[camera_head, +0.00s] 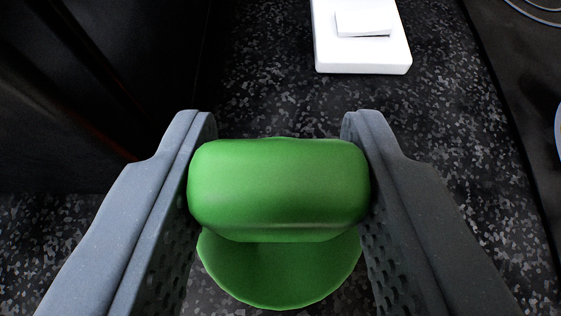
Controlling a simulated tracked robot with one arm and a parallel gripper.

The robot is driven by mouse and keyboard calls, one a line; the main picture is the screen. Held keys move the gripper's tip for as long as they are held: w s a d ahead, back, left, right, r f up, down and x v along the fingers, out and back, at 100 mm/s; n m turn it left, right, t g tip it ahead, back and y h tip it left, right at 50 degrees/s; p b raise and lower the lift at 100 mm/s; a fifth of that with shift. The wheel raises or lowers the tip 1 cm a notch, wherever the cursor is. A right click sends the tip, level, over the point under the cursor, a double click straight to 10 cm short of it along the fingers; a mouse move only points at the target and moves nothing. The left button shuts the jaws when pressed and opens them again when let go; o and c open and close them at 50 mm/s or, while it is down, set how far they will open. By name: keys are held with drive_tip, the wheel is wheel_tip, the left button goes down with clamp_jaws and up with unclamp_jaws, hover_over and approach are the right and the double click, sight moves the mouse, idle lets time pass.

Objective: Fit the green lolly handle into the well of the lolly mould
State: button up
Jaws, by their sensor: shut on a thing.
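The green lolly handle (279,190) is held between the two grey fingers of my gripper (279,180), low in the middle of the camera view. Its thick rounded bar spans the gap and touches both fingers. A white block (362,50) with a smaller raised white piece on top lies at the top, right of centre, and may be the lolly mould. It is cut off by the top edge, and I see no well in it. My gripper is apart from it.
The speckled dark surface (270,95) is clear between my gripper and the white block. A dark upright panel (90,90) stands at the left. A dark strip (510,110) runs along the right, with part of a blue-rimmed item at the edge.

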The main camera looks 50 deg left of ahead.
drive_tip(key=shift+f, duration=0.5)
drive_tip(key=o, duration=1)
drive_tip(key=shift+o, duration=0.2)
drive_tip(key=b+v, duration=0.1)
drive_tip(key=v, duration=1.2)
drive_tip(key=shift+s+d, duration=0.2)
drive_tip(key=shift+s, duration=0.05)
